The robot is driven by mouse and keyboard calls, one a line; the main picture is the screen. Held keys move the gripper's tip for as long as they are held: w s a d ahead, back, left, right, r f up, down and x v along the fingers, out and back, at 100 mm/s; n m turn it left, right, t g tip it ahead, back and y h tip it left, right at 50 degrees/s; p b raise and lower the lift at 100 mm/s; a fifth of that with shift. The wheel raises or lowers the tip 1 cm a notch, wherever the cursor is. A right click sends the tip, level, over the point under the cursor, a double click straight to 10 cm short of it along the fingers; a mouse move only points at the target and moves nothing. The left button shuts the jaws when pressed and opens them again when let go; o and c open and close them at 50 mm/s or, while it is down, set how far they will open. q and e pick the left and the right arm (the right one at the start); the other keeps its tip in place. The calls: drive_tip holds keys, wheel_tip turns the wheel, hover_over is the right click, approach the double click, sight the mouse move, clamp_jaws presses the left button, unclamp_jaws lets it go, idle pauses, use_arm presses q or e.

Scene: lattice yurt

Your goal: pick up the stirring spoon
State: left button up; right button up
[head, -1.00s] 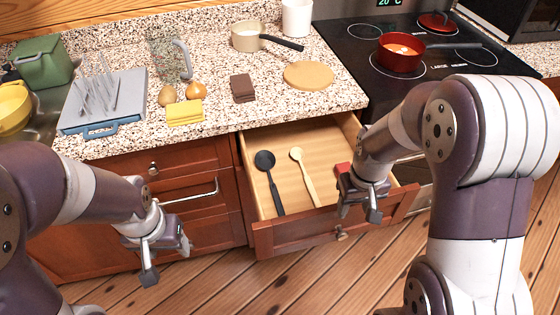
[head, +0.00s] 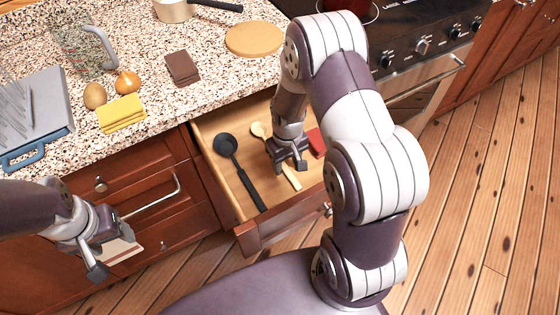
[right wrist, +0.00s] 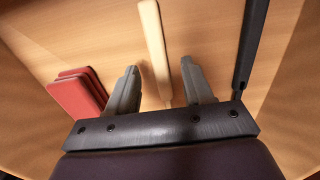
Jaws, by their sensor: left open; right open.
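A pale wooden spoon (head: 258,130) lies in the open drawer, partly hidden under my right gripper (head: 290,166). A black ladle-like spoon (head: 226,146) lies to its left in the head view. In the right wrist view my right gripper (right wrist: 160,68) is open, with the wooden spoon's handle (right wrist: 153,40) running between its fingers; I cannot tell whether they touch it. The black spoon's handle (right wrist: 251,45) is outside the fingers, on the right.
The open drawer (head: 205,132) has a raised front edge. A red folded cloth (head: 317,142) lies in it, beside my right gripper; it also shows in the right wrist view (right wrist: 78,91). The counter above holds a yellow cloth (head: 122,113), a brown cloth (head: 182,68) and a round board (head: 254,39).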

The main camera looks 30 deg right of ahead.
wheel_tip(320, 180, down, 2)
drive_tip(key=shift+f, duration=0.1)
clamp_jaws()
